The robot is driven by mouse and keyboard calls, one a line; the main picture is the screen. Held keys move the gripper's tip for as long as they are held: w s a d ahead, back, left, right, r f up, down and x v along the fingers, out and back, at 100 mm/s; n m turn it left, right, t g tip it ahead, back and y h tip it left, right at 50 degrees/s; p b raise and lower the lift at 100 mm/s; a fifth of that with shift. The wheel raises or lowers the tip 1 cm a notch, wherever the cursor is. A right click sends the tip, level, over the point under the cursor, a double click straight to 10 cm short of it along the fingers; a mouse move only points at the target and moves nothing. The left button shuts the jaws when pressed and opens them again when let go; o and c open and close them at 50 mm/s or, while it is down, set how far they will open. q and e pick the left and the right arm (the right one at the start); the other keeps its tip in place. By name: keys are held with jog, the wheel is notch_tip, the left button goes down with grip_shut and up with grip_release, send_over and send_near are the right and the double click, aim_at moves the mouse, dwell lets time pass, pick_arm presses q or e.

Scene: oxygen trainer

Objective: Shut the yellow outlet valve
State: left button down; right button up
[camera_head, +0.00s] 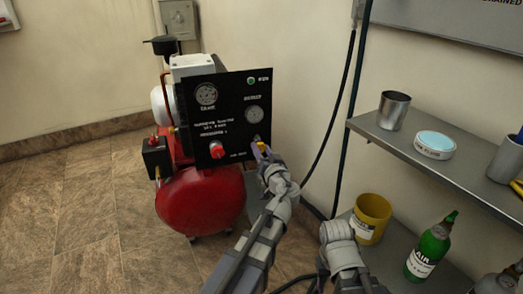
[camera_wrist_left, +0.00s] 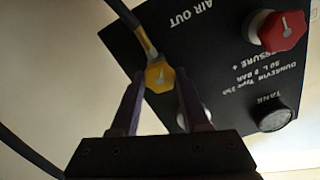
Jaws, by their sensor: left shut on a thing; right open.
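The yellow outlet valve (camera_wrist_left: 160,76) is a small yellow knob with a pale marking, at the end of a pipe by the "AIR OUT" label. In the left wrist view it lies between the fingertips of my left gripper (camera_wrist_left: 160,92), which is shut on it. In the head view the valve (camera_head: 261,146) is a small yellow patch at the lower right of the black panel (camera_head: 232,95), partly hidden by my left gripper (camera_head: 262,153). My right arm shows at the bottom right of centre, but its fingers are not visible.
The panel carries a red knob (camera_head: 217,149) and gauges, above a red tank (camera_head: 199,200). A dark hose hangs on the right. A grey shelf (camera_head: 455,172) holds a metal cup (camera_head: 394,110) and a tin (camera_head: 435,152). Below are a yellow pot (camera_head: 370,219) and green bottle (camera_head: 429,250).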

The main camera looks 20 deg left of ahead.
pick_arm(q)
jog(key=m, duration=0.7)
jog(key=shift+d, duration=0.1)
jog(key=m, duration=0.4)
jog(key=shift+f, duration=0.1)
jog(key=m, duration=0.3)
jog(key=shift+m, duration=0.3)
jog(key=m, duration=0.3)
jog(key=shift+m, duration=0.3)
jog(key=m, duration=0.3)
jog(key=shift+f+m, duration=0.1)
jog(key=shift+m, duration=0.3)
jog(key=m, duration=0.6)
jog(key=shift+m, duration=0.4)
jog(key=shift+c, duration=1.9)
grip_release()
